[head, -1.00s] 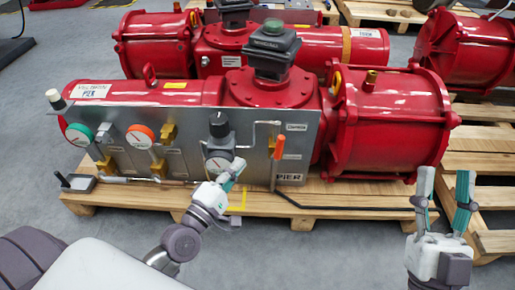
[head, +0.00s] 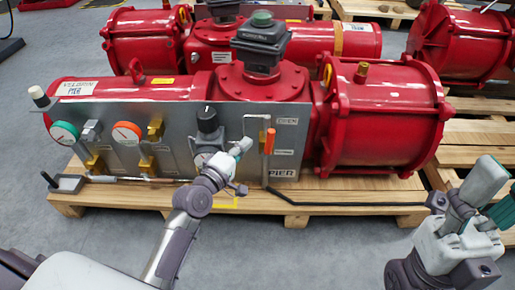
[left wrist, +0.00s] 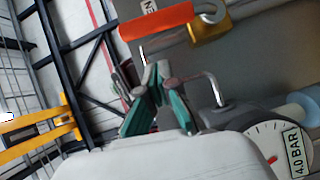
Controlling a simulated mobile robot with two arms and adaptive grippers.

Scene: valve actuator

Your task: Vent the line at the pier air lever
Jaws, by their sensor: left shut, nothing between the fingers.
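The pier air lever (head: 270,140) has an orange handle and stands upright at the right end of the grey panel (head: 225,160), above the PIER label. In the left wrist view the orange lever (left wrist: 155,23) lies across the top, next to a brass part (left wrist: 210,26). My left gripper (head: 243,147) is shut and empty just left of the lever in the head view. In the left wrist view its fingertips (left wrist: 158,76) are together, below the handle in the picture, with a visible gap. My right gripper (head: 486,182) is at the lower right, away from the panel; its finger opening is unclear.
A gauge (left wrist: 268,152) beside a 4.0 BAR label and a bent metal tube (left wrist: 218,90) are close to the left gripper. The black knob (head: 207,120) stands left of the lever. The red actuator (head: 380,115) rests on a wooden pallet (head: 345,188). Grey floor lies in front.

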